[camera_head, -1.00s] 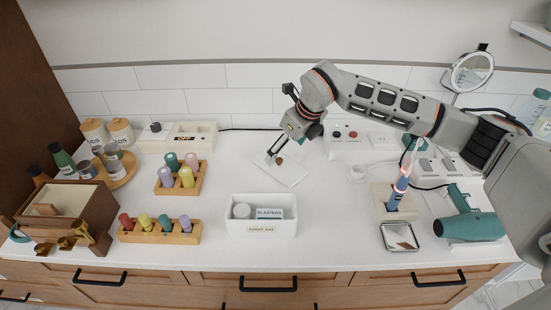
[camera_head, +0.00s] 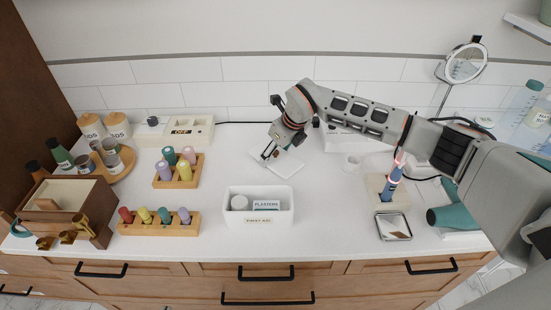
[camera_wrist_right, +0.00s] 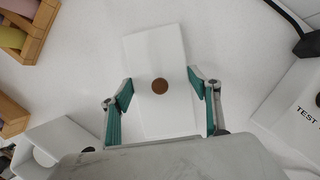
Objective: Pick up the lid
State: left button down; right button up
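My left gripper is not in view.
An open white first aid box (camera_head: 259,217) stands in front of the lid. Wooden racks with coloured bottles (camera_head: 178,170) stand left. A white box marked OFF (camera_head: 190,133) is behind. A toothbrush stand (camera_head: 388,190), small tray (camera_head: 393,227) and hair dryer (camera_head: 455,217) are right.

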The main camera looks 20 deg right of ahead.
jog(key=shift+c, duration=1.3)
